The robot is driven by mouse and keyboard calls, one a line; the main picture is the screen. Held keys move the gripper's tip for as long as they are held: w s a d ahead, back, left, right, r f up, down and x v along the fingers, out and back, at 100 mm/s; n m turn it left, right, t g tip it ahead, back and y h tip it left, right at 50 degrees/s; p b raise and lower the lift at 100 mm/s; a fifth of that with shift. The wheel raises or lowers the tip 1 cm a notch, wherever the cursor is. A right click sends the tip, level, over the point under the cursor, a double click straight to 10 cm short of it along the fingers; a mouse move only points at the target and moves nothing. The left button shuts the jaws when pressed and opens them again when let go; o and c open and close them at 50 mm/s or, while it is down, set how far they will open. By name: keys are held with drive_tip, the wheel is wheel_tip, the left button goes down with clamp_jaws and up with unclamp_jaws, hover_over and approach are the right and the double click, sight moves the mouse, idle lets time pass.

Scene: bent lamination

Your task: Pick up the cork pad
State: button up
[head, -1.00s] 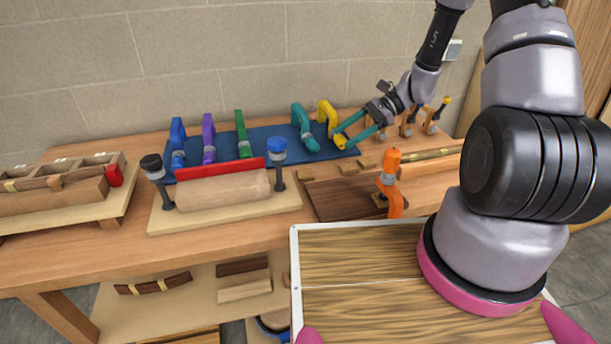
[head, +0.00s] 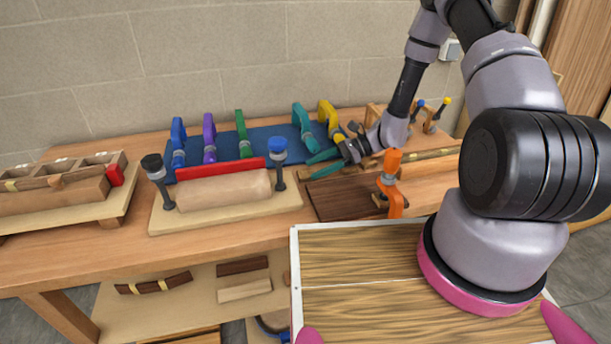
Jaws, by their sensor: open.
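Small brown blocks that look like cork pads lie in a row on the bench, behind the dark wooden board. The leftmost pad (head: 304,174) shows just left of the lower fingertip. The others are mostly hidden by my gripper and its fingers. My gripper (head: 314,166) is open, its two teal fingers pointing left, low over this row. I see nothing between the fingers. I cannot tell whether the fingertips touch a pad or the bench.
An orange clamp (head: 391,183) stands close in front of my gripper on the dark board (head: 345,200). Teal (head: 304,127) and yellow (head: 328,117) clamps stand behind on the blue mat (head: 269,140).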

sight(306, 175)
drive_tip(key=shift+x, duration=1.5)
drive_tip(key=c, duration=1.1)
